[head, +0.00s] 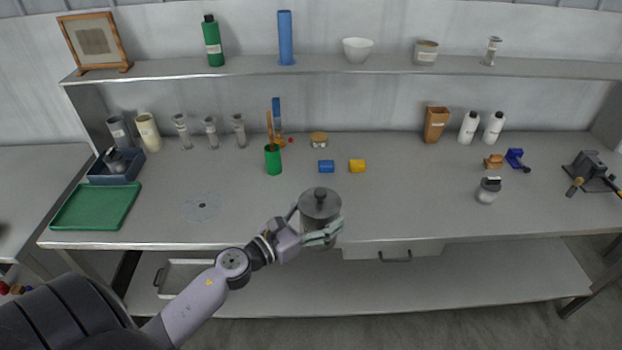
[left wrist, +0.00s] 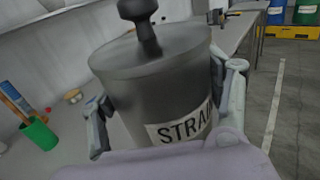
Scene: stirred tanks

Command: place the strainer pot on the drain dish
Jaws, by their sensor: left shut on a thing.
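The strainer pot (head: 320,203) is a dark grey lidded cylinder with a knob on top. My left gripper (head: 318,222) is shut around its body and holds it upright near the bench's front edge. In the left wrist view the strainer pot (left wrist: 155,85) fills the middle, with a white label reading "STRA…" and a finger on each side. A faint, flat round shape (head: 202,206) with a dark centre lies on the bench to the left; it may be the drain dish, but I cannot tell surely. My right gripper is not in view.
A green tray (head: 97,206) and a blue bin (head: 115,168) stand at the left. The bench between pot and round shape is clear.

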